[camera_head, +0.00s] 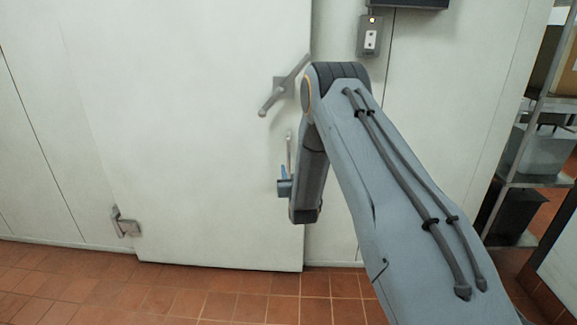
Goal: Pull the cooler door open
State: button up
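The cooler door (200,150) is a large white panel, and it looks closed against the white wall. Its grey lever handle (270,102) sits slanted near the door's right edge. A metal hinge (124,224) shows at the door's lower left. My arm reaches in from the lower right and bends down in front of the door's right edge. My gripper (287,168) shows only in part beside the arm's end, below the handle and apart from it in the picture. Most of it is hidden by my arm, so its opening does not show.
A grey switch box (369,37) is on the wall right of the door. A metal shelf rack (508,165) with bins stands at the right. The red tiled floor (210,296) in front of the door is clear.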

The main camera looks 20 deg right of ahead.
aim_at(289, 161)
jog(key=w, duration=0.5)
jog(key=w+d, duration=0.1)
jog(key=w, duration=0.1)
jog(key=shift+w, duration=0.3)
grip_shut()
